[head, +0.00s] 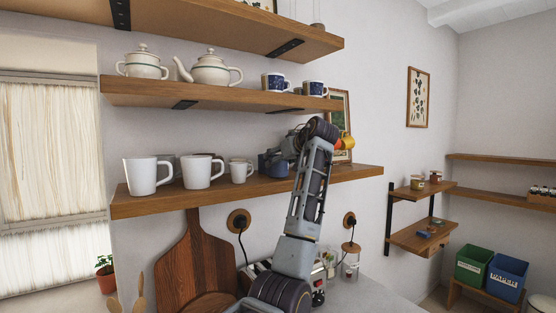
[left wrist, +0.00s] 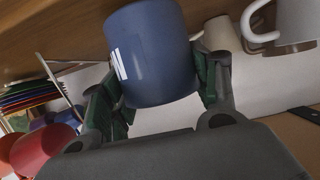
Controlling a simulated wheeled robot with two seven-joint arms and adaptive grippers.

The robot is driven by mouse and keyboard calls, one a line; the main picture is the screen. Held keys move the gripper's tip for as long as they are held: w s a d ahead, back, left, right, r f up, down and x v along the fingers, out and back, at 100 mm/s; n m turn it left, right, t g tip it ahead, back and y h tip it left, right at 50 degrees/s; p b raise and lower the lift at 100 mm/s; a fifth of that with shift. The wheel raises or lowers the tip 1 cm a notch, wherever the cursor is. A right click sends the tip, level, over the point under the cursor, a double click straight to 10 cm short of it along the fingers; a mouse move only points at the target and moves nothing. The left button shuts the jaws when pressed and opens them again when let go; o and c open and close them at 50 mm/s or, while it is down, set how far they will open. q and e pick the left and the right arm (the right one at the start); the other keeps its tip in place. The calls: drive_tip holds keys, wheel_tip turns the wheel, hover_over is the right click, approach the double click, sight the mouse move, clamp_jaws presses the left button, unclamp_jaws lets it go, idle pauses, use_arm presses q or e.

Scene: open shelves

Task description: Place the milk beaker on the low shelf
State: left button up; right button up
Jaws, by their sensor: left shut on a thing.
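The milk beaker, a dark blue cup with a white mark (left wrist: 150,52), sits between the two fingers of my left gripper (left wrist: 165,88) in the left wrist view. The gripper is shut on it. In the head view the blue beaker (head: 270,165) shows at the low shelf (head: 150,205), right of the small white cup. My left gripper (head: 284,152) is beside it, partly hidden by my arm. I cannot tell whether the beaker touches the shelf board. My right gripper is in neither view.
White mugs (head: 147,177) (head: 200,172) and a small white cup (head: 240,172) stand on the low shelf's left part. Orange and yellow cups (head: 346,141) and a framed picture are on the right. The middle shelf (head: 220,97) overhangs, bearing a teapot (head: 211,69) and blue-patterned cups.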

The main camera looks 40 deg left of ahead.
use_arm(q)
drive_tip(key=shift+a+f, duration=0.1)
drive_tip(key=shift+a, duration=0.05)
drive_tip(key=shift+f, duration=0.2)
drive_tip(key=o, duration=1.1)
drive_tip(key=shift+o, duration=0.2)
drive_tip(key=shift+r, duration=0.2)
drive_tip(key=b+v, duration=0.3)
drive_tip(key=v, duration=0.9)
drive_tip(key=shift+f, duration=0.15)
